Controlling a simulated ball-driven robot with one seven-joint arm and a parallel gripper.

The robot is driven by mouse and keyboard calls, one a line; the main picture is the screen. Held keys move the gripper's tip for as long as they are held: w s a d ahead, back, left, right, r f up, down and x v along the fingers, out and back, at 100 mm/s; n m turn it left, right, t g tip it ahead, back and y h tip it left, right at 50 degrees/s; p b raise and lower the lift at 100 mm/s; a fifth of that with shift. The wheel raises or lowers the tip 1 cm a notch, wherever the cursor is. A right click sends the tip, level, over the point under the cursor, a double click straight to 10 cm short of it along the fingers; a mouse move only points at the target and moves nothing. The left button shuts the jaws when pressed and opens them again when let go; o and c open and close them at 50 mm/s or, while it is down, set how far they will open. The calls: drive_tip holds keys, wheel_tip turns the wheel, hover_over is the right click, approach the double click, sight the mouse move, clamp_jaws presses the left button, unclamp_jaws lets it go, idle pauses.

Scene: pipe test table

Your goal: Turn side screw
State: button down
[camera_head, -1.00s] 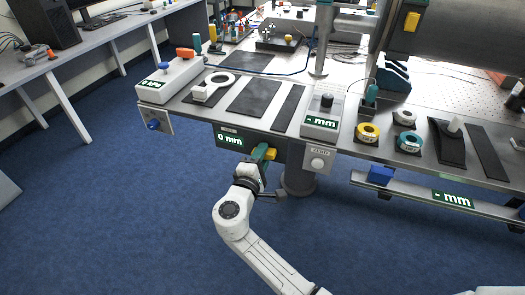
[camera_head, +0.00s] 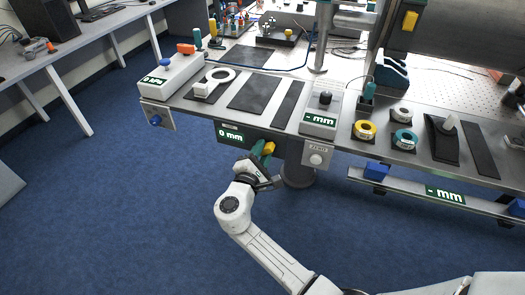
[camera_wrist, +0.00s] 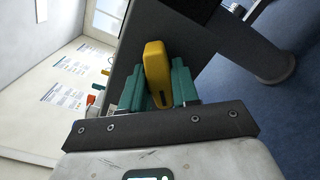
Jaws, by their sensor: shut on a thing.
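A yellow handle (camera_head: 268,148) shows at the table's front side, just right of the 0 mm display (camera_head: 231,135). My gripper (camera_head: 262,149) has teal fingers, which are shut on the yellow handle. In the wrist view, the yellow handle (camera_wrist: 157,72) stands between the two teal fingers of my gripper (camera_wrist: 158,82), with a dark panel behind it. The far end of the handle, where it may join the panel, is hidden. A blue knob (camera_head: 155,120) sits on a plate at the table's left front corner, apart from my gripper.
A ZERO button (camera_head: 316,158) is on a plate right of my gripper. A rail with a blue slider (camera_head: 376,171) runs along the front further right. A dark table leg (camera_head: 298,172) stands behind. The blue floor (camera_head: 120,220) at left is clear.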

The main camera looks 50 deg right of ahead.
drive_tip(key=shift+f, duration=0.1)
drive_tip(key=c, duration=0.9)
unclamp_jaws()
drive_tip(key=b+v, duration=0.1)
drive_tip(key=v, duration=1)
